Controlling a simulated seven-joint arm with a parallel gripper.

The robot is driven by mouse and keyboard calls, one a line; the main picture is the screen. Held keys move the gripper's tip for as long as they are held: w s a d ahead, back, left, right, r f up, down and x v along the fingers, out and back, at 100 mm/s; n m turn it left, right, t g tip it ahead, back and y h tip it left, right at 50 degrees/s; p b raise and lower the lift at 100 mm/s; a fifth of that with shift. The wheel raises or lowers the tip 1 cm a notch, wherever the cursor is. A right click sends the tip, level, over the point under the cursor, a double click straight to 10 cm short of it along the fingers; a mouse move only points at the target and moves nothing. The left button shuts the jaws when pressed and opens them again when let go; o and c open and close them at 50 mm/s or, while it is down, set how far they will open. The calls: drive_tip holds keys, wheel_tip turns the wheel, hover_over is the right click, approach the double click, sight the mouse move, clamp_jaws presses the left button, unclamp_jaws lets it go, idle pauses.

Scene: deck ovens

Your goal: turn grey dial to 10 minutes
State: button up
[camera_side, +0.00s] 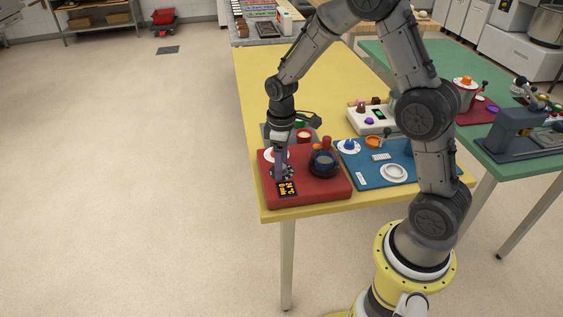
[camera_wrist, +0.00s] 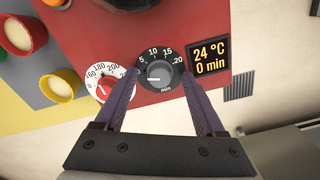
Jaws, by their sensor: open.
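The grey dial (camera_wrist: 159,74) sits on a black round scale marked 5, 10, 15, 20 and "min" in the wrist view. Its white mark appears to point towards the low end, left of the 5. My gripper (camera_wrist: 160,82) is open, with one finger on each side of the dial; contact is not clear. The display (camera_wrist: 210,61) reads 24 °C and 0 min. In the side view my gripper (camera_side: 282,172) is down at the red oven unit (camera_side: 325,192), and it hides the grey dial there.
A dark round pot (camera_side: 323,163) stands on the red unit. A blue mat (camera_side: 368,178) with a white plate (camera_side: 394,172) lies to the right.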

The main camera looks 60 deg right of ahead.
clamp_jaws()
idle(0.3)
drive_tip(key=shift+m, duration=0.3)
drive_tip(key=m, duration=0.9)
drive_tip(key=shift+m, duration=2.3)
